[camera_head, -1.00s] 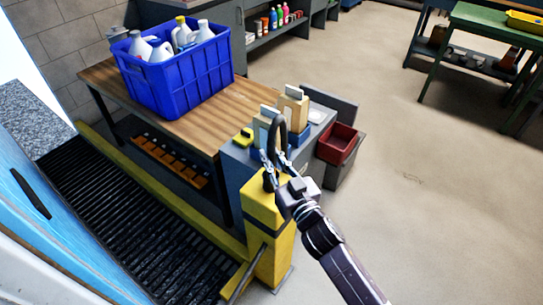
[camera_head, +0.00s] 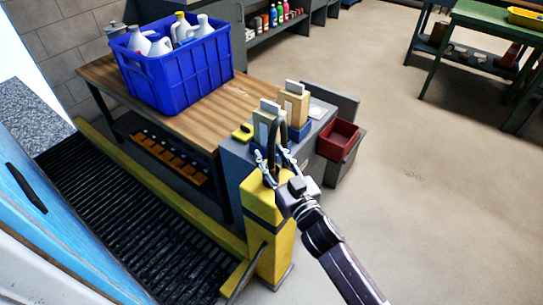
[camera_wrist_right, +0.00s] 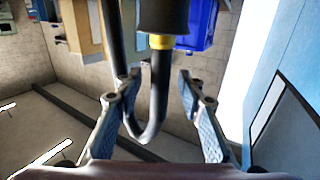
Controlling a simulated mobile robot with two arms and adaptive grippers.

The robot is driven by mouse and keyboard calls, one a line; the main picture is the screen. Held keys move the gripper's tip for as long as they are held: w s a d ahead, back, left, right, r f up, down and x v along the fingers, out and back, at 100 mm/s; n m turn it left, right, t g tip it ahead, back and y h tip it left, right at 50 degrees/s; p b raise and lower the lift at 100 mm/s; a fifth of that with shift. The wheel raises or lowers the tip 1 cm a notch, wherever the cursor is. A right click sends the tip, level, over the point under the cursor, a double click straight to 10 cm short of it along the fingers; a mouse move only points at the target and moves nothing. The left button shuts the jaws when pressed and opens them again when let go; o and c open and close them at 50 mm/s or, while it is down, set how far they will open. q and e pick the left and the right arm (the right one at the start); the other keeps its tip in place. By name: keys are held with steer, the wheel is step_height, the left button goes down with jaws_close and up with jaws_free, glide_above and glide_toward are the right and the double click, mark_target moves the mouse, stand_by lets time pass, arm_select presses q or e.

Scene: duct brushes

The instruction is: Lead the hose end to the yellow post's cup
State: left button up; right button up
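The dark hose (camera_head: 279,122) makes an upright arch above the yellow post (camera_head: 266,230). One leg comes down at the post's top. In the right wrist view the hose (camera_wrist_right: 157,100) is a U-shaped bend. One side runs into a thick black cylinder (camera_wrist_right: 163,15) with a yellow ring; I cannot tell whether this is the hose end or the cup. My right gripper (camera_head: 273,157) is open at the hose, above the post. In the wrist view its fingers (camera_wrist_right: 150,85) stand apart on either side of the bend, with gaps. My left gripper is out of view.
A grey cabinet (camera_head: 236,178) with boxes on top stands behind the post. A red bin (camera_head: 340,138) is to its right. A wooden table (camera_head: 190,112) carries a blue crate (camera_head: 178,70) of bottles. A dark grating (camera_head: 105,205) lies left; open floor (camera_head: 430,190) lies right.

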steer(key=shift+s+d+f, duration=0.1)
steer(key=shift+s, duration=0.05)
steer(key=v, duration=0.7)
step_height(320, 180, up, 6)
steer(key=p, duration=0.5)
steer(key=s+d+f+m+g+h, duration=0.45)
steer(key=s+d+f+h, duration=0.3)
steer(key=d+f, duration=0.35)
steer(key=s+d+f+n+g, duration=0.1)
steer(key=s+d+f+g, duration=0.2)
steer(key=s, duration=0.7)
steer(key=s+d+f+n+g, duration=0.1)
steer(key=s+d+g, duration=0.3)
steer(key=s, duration=0.6)
step_height(320, 180, down, 25)
steer(key=s+g, duration=0.1)
steer(key=g, duration=0.2)
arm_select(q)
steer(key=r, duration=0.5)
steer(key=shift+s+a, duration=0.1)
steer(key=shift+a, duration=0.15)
arm_select(e)
steer(key=s+d+f, duration=0.2)
steer(key=s+f, duration=1.5)
steer(key=shift+s+f+g, duration=0.25)
steer(key=shift+s+g, duration=0.05)
steer(key=shift+g, duration=0.15)
